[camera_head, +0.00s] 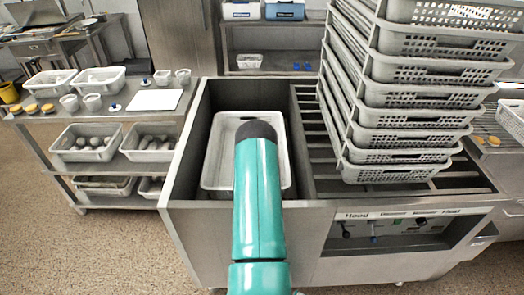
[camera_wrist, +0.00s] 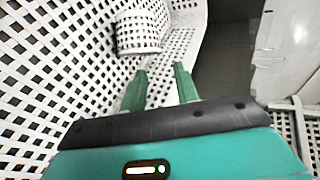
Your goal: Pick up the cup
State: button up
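In the wrist view, a white, round cup-like thing (camera_wrist: 137,34) with small holes near its lower edge rests inside a white perforated basket (camera_wrist: 45,60). It lies beyond my fingertips and a little to their left. My gripper (camera_wrist: 160,72) is open, its two green fingers apart with nothing between them. The fingers do not reach the cup-like thing. In the head view, my teal arm reaches over a pale basket (camera_head: 214,172) in a metal bay; the arm hides my gripper and any cup there.
The metal bay's walls (camera_head: 190,150) surround the basket. A tall stack of grey perforated baskets (camera_head: 405,95) stands close on the right. A left-hand table holds small white cups (camera_head: 92,101), trays (camera_head: 100,79) and a white board (camera_head: 155,100). Floor is clear at lower left.

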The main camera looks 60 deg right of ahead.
jog(key=shift+x, duration=4.1)
jog(key=shift+w, duration=0.1)
jog(key=shift+c, duration=0.4)
grip_shut()
